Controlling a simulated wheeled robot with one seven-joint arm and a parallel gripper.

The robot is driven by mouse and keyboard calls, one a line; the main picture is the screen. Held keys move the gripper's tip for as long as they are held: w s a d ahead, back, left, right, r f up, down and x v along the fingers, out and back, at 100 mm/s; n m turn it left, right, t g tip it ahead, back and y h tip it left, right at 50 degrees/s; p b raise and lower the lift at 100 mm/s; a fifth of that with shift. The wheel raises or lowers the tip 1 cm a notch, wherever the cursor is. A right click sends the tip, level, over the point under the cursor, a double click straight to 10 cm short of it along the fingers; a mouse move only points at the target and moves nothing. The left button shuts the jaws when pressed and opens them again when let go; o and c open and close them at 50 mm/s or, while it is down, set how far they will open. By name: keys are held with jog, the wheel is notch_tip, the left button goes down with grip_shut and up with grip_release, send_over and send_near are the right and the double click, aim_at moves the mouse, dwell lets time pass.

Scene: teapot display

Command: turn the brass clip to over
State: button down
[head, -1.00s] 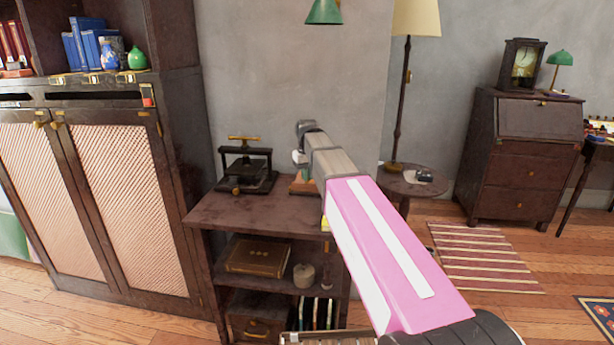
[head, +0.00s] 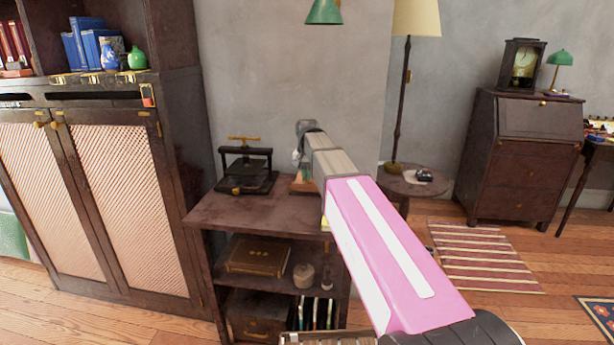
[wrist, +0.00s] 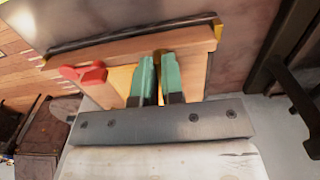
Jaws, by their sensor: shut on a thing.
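In the wrist view my gripper (wrist: 158,78) has its two green fingers close together against a wooden stand (wrist: 200,45). The fingers are shut on a thin piece, taken to be the brass clip, which is mostly hidden between them. Yellow brass-coloured surface shows beside and behind the fingers. A red lever-like piece (wrist: 83,73) sticks out at the stand's left. In the head view the wooden stand (head: 302,184) is on the shelf top, largely behind my arm, and the clip cannot be made out.
A black press (head: 246,170) with a brass handle stands left of the wooden stand on the dark shelf unit (head: 235,212). A tall cabinet (head: 140,200) is at left. A round side table (head: 400,185) with a floor lamp is at right.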

dwell(0.3)
jog(key=c, duration=1.2)
grip_release()
jog(key=shift+c, duration=0.2)
jog(key=shift+r, duration=0.1)
notch_tip(320, 180, up, 11)
jog(key=shift+f, duration=0.2)
